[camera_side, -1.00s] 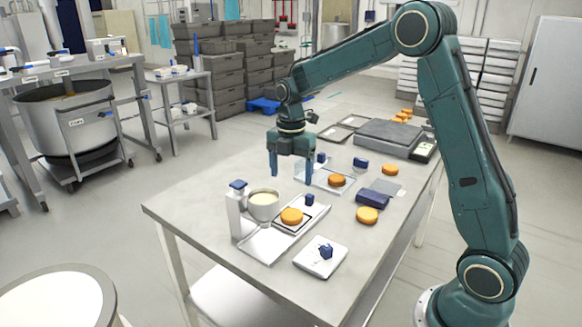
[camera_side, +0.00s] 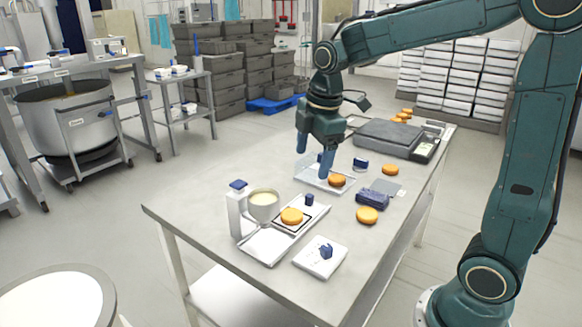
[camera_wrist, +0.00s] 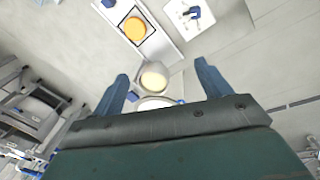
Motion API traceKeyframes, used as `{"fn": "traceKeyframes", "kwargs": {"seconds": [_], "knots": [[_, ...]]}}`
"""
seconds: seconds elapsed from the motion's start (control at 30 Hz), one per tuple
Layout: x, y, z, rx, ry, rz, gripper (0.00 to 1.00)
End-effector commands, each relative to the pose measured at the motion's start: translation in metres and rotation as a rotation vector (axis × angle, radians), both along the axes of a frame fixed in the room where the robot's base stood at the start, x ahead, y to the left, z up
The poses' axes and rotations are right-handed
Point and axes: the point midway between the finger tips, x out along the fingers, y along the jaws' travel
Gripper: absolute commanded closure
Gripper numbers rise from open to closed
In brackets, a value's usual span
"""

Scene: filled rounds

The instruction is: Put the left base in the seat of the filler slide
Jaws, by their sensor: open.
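My gripper (camera_side: 313,162) is open and empty above the table, over the near end of the clear tray. In the wrist view my gripper (camera_wrist: 160,88) shows two blue fingers spread apart with nothing between them. An orange round base (camera_side: 291,216) lies flat inside the dark-outlined seat of the filler slide (camera_side: 262,244). The wrist view also shows this base (camera_wrist: 134,28) within the dark outline. A second orange round (camera_side: 337,180) is on the clear tray (camera_side: 313,184). Two more orange rounds, a near one (camera_side: 367,215) and a far one (camera_side: 390,169), lie on the table.
The filler's cream-filled cup (camera_side: 263,204) and white post (camera_side: 238,213) stand beside the slide. A white plate with a blue piece (camera_side: 322,258), a dark blue block (camera_side: 373,199) and a grey scale-like box (camera_side: 388,136) occupy the table. The left front table is clear.

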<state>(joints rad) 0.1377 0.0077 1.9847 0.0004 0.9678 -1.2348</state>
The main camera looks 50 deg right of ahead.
Motion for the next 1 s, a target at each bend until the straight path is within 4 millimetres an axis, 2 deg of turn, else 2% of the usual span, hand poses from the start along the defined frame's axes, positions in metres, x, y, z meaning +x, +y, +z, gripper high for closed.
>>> {"fn": "traceKeyframes", "kwargs": {"seconds": [0.1, 0.4, 0.7, 0.83, 1.0], "knots": [[-0.026, 0.010, 0.014, 0.025, -0.048, -0.132, 0.23], [-0.088, 0.030, 0.031, 0.123, -0.156, -0.472, 0.23], [-0.147, 0.044, 0.028, 0.262, -0.247, -0.802, 0.23], [-0.166, 0.048, 0.023, 0.322, -0.274, -0.917, 0.23], [-0.180, 0.050, 0.018, 0.372, -0.291, -1.009, 0.23]]}}
